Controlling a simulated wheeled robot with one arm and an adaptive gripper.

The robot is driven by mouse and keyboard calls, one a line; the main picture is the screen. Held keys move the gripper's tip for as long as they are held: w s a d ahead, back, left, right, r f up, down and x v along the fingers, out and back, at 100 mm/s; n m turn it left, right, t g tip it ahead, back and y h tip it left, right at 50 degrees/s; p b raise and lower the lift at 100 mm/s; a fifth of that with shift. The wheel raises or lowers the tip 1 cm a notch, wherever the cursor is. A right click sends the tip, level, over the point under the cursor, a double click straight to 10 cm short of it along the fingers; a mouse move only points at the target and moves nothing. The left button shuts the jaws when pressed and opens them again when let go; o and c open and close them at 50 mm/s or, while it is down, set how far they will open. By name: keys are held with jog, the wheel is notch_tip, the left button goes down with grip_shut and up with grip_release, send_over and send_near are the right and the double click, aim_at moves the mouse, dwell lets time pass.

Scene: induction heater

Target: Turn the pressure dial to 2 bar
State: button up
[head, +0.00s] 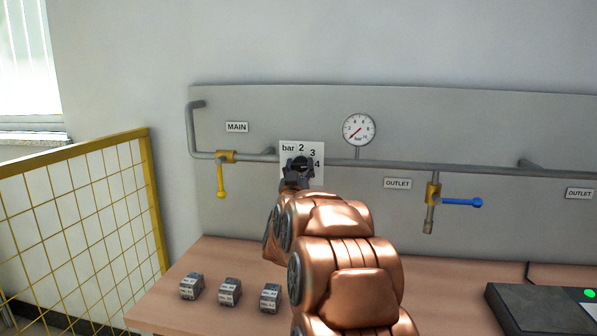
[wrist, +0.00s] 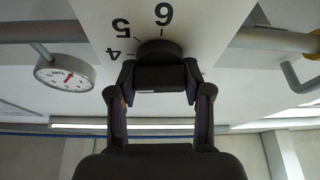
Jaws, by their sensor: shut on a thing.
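The wrist view shows the plate (wrist: 196,22) upside down with 4, 5 and 6. The dark round dial knob (wrist: 158,48) is at the plate's middle. My gripper (head: 299,165) is at the knob, and in the wrist view its fingers (wrist: 160,85) are shut on it. I cannot tell where the knob points. The round gauge (head: 359,130) is to the right, with a red needle pointing to its lower left.
A grey pipe runs along the panel. A yellow-handled valve (head: 221,180) hangs left of the plate, and a blue-handled valve (head: 462,202) is at right. Several small grey blocks (head: 230,291) stand on the table (head: 215,260). A yellow mesh fence (head: 80,220) is at left.

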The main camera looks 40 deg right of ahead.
jog(key=n+y, duration=0.1)
jog(key=n, duration=0.1)
jog(key=n+t+y+b, duration=0.1)
jog(key=n, duration=0.2)
jog(key=n+t+y+b, duration=0.1)
jog(key=n, duration=0.2)
jog(key=shift+s+d+f, duration=0.15)
jog(key=shift+d, duration=0.1)
jog(key=n, duration=0.1)
jog(key=n+y, duration=0.1)
jog(key=n, duration=0.1)
jog(key=n+t+y, duration=0.1)
jog(key=shift+r+n, duration=0.25)
jog(key=shift+n, duration=0.05)
jog(key=n+y+p, duration=0.1)
jog(key=n, duration=0.1)
jog(key=n+y+p, duration=0.1)
jog(key=n, duration=0.2)
jog(key=shift+n+g, duration=0.3)
jog(key=shift+a+n+g+y+p, duration=0.1)
jog(key=shift+n+g+y+p, duration=0.35)
jog(key=shift+n+p, duration=0.6)
jog(key=shift+f+n, duration=0.1)
jog(key=shift+n, duration=0.25)
jog(key=o, duration=1)
jog(key=shift+o, duration=0.8)
